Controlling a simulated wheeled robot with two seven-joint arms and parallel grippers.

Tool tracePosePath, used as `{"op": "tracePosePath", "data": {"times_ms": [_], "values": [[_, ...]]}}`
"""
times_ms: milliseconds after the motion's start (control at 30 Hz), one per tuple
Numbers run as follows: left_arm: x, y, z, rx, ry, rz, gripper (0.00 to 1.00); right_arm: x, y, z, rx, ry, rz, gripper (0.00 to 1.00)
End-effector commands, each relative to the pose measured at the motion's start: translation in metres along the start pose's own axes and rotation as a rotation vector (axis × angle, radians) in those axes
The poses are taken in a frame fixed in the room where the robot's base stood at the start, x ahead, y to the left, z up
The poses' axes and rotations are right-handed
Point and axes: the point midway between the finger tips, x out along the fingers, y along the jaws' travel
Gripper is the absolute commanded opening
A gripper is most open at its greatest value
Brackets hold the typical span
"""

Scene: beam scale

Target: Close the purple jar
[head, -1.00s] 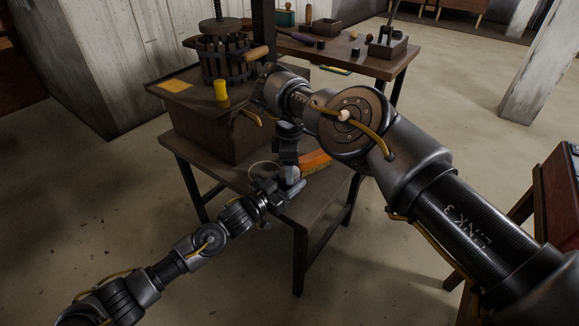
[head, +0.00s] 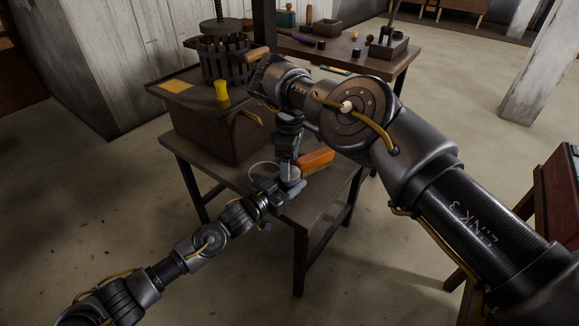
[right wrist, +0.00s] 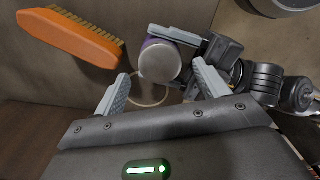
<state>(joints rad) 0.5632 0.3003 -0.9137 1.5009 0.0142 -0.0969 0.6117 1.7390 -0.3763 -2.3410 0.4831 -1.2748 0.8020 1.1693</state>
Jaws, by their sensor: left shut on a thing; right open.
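The purple jar (right wrist: 148,42) shows in the right wrist view, with a round grey top (right wrist: 160,62) facing the camera. Whether that top is a separate lid seated on it I cannot tell. My left gripper (right wrist: 208,50) is shut on the jar from the right in that view; in the head view the left gripper (head: 276,188) is low over the small table. My right gripper (right wrist: 162,86) is open, its fingers apart on either side of the jar's top, nothing between the tips. In the head view the right gripper (head: 289,160) is above the left one, and the jar is mostly hidden.
An orange brush (head: 315,161) lies on the small table (head: 325,195) beside the grippers; it also shows in the right wrist view (right wrist: 70,38). A thin tan loop (head: 258,166) lies near the left gripper.

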Motion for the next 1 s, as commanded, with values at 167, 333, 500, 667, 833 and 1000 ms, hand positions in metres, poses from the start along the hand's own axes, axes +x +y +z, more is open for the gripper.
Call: {"op": "tracePosePath", "data": {"times_ms": [167, 333, 500, 667, 833, 1000], "values": [[0.000, 0.000, 0.001, 0.000, -0.001, 0.001, 0.00, -0.021, 0.000, 0.000, -0.001, -0.001, 0.001, 0.74], [0.000, 0.000, 0.001, 0.000, -0.001, 0.001, 0.00, -0.023, 0.000, 0.000, 0.000, -0.001, -0.001, 0.74], [0.000, 0.000, 0.000, 0.000, -0.001, 0.000, 0.00, -0.025, 0.001, 0.000, 0.000, 0.000, 0.002, 0.70], [0.000, 0.000, 0.000, 0.000, -0.001, 0.000, 0.00, -0.047, 0.012, 0.006, -0.002, -0.006, 0.047, 0.70], [0.000, 0.000, 0.001, 0.000, -0.001, 0.000, 0.00, -0.068, 0.021, 0.009, -0.418, -0.033, 0.079, 0.70], [0.000, 0.000, 0.000, 0.000, -0.001, 0.000, 0.00, -0.071, 0.017, 0.008, -0.943, -0.047, 0.059, 0.70]]}}
